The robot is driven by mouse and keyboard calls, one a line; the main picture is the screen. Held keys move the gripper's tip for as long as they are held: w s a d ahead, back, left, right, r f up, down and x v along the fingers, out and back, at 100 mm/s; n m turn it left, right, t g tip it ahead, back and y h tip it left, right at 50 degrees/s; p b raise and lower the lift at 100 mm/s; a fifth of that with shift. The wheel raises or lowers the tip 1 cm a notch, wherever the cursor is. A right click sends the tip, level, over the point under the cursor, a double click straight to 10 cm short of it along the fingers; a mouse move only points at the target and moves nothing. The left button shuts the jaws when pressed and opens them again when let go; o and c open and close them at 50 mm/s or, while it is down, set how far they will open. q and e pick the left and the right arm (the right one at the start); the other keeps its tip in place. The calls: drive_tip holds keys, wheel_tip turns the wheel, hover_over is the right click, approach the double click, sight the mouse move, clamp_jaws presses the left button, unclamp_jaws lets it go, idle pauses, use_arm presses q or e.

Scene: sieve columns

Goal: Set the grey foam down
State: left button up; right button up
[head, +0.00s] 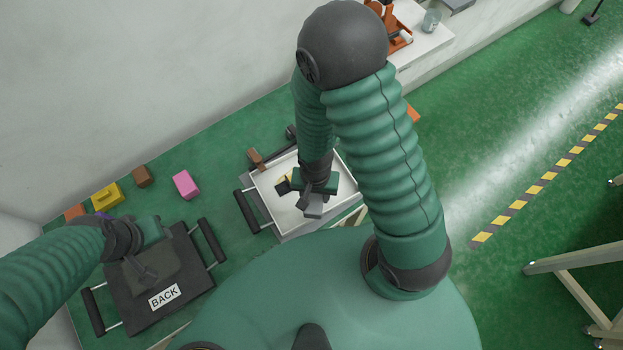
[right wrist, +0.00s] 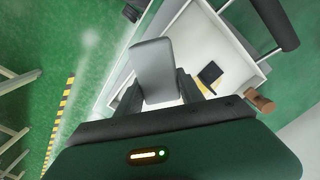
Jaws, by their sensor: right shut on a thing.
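The grey foam (right wrist: 153,62) is a pale grey block between the two dark fingers of my right gripper (right wrist: 159,90) in the right wrist view. In the head view the foam (head: 313,208) sticks out below my right gripper (head: 314,196), which is shut on it. Both appear over the white tray (head: 267,191). I cannot tell whether the foam touches the tray. My left gripper (head: 145,268) appears over a dark case marked BACK (head: 180,305) at the lower left; its fingers are too unclear to read.
The tray holds a small black and yellow item (right wrist: 210,73). A dark handle (head: 247,212) is on its left side, and a brown block (head: 256,159) is near its back edge. Pink (head: 185,184), yellow (head: 106,195) and brown (head: 141,176) blocks lie on the green surface at left.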

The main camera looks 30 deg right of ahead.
sight(319, 198)
drive_tip(key=s+f, duration=0.1)
drive_tip(key=s+a+f+m+b, duration=0.1)
drive_tip(key=shift+s+m, duration=0.3)
drive_tip(key=shift+s, duration=0.05)
drive_tip(key=w+f+b, duration=0.1)
drive_tip(key=b, duration=0.3)
drive_tip(key=shift+w, duration=0.15)
drive_tip(key=d+b, duration=0.1)
drive_tip(key=b, duration=0.1)
drive_tip(key=w+d+b, duration=0.1)
drive_tip(key=b, duration=0.2)
drive_tip(key=shift+w+d+r+p, duration=0.55)
drive_tip(key=shift+d, duration=0.05)
drive_tip(key=w+d, duration=0.2)
drive_tip(key=w, duration=0.1)
drive_tip(key=w+d, duration=0.1)
drive_tip(key=w, duration=0.2)
drive_tip(key=w+d+f+p, duration=0.1)
drive_tip(key=w+d, duration=0.1)
drive_tip(key=w, duration=0.1)
drive_tip(key=shift+w+d, duration=0.3)
drive_tip(key=f, duration=0.3)
drive_tip(key=shift+d+f, duration=0.3)
drive_tip(key=shift+f, duration=0.05)
drive_tip(key=shift+a, duration=0.1)
